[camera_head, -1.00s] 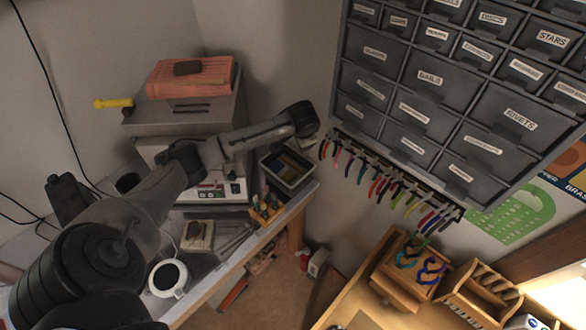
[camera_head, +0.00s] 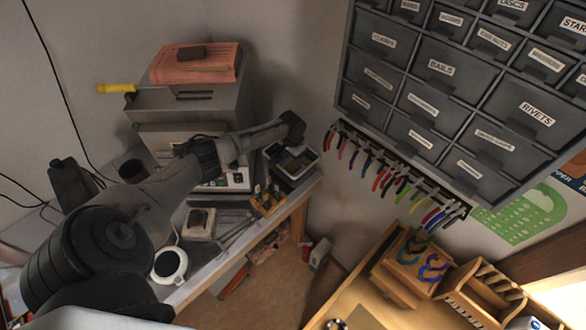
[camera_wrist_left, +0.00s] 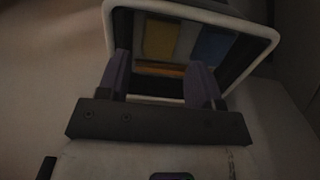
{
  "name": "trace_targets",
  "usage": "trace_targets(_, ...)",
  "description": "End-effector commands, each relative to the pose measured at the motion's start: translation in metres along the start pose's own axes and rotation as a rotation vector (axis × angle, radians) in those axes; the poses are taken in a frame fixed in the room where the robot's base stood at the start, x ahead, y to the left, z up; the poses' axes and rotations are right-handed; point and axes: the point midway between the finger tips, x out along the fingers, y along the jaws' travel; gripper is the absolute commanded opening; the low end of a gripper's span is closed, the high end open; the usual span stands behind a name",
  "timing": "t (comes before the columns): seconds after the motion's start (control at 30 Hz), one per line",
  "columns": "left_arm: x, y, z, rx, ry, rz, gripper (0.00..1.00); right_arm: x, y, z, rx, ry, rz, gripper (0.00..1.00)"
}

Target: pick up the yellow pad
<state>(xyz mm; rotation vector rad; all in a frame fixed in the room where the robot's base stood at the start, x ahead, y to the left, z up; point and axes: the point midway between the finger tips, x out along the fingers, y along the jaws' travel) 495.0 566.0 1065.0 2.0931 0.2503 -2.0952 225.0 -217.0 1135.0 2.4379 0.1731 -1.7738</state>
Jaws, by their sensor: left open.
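The yellow pad (camera_wrist_left: 158,38) lies in a dark tray with a pale rim (camera_wrist_left: 185,10), beside a grey strip and a blue pad (camera_wrist_left: 210,48). An orange-brown strip crosses the near part of the tray. My left gripper (camera_wrist_left: 162,82) is open, its two dark fingers over the near side of the tray, with no pad between them. In the head view the tray (camera_head: 313,154) sits at the right end of the bench, just below the end of my left arm; the fingertips are hard to make out there. My right gripper is not in view.
A wooden tool holder (camera_head: 268,203) and a white mug (camera_head: 170,264) are on the bench. A drawer cabinet (camera_head: 440,85) with hanging pliers (camera_head: 400,182) is to the right.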

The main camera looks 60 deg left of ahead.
Motion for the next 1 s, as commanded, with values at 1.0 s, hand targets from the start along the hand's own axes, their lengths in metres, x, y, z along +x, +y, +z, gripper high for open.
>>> trace_targets(1.0,0.061,-0.001,0.004,0.001,0.001,-0.001,0.6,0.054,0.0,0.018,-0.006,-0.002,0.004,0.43)
